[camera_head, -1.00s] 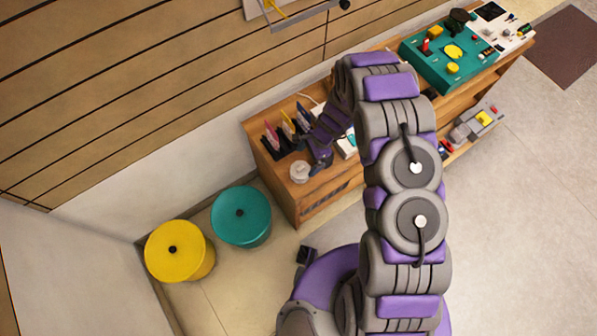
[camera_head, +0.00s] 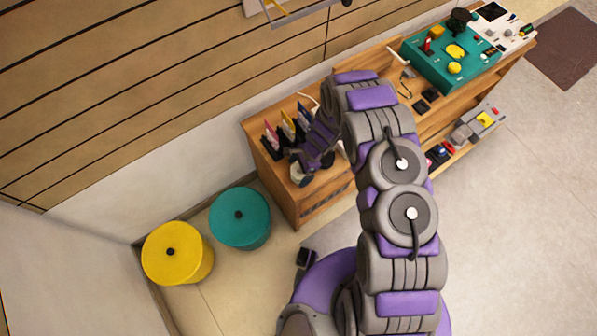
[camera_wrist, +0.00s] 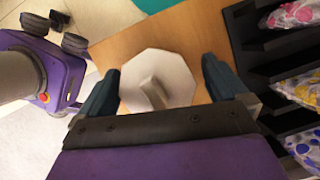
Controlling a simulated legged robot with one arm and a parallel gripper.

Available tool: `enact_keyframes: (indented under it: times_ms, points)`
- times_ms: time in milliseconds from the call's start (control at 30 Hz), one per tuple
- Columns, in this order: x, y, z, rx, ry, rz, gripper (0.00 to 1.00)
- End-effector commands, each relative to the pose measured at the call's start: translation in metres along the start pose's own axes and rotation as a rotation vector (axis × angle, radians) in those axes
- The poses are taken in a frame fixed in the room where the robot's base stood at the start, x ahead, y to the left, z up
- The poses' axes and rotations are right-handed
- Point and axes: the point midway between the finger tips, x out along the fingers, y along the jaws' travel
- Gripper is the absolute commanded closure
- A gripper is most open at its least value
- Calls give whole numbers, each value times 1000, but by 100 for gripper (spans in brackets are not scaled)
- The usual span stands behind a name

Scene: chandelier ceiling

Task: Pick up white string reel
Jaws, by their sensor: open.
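The white string reel (camera_wrist: 158,80) stands on the wooden cabinet top (camera_wrist: 190,25). In the wrist view it is an off-white octagonal piece with a raised middle. My gripper (camera_wrist: 160,82) is open, with one dark finger on each side of the reel. Small gaps seem to show between the fingers and the reel, and I cannot tell how far down they reach. In the head view the reel (camera_head: 297,172) is partly hidden by my gripper (camera_head: 305,170), near the left end of the cabinet.
A black rack (camera_wrist: 270,70) with colourful patterned packets stands close on the right in the wrist view. A teal bin (camera_head: 240,217) and a yellow bin (camera_head: 177,252) stand on the floor left of the cabinet. A teal console (camera_head: 450,55) sits at the cabinet's far end.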

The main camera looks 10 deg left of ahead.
Motion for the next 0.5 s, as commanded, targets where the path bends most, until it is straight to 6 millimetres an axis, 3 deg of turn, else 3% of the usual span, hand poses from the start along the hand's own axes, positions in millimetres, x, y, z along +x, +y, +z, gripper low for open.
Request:
enact_keyframes:
  times_ms: [67, 500]
  points:
    - [-1, 0, -1, 1, -1, -1, 3]
    - [3, -1, 2, 2, 4, 5, 45]
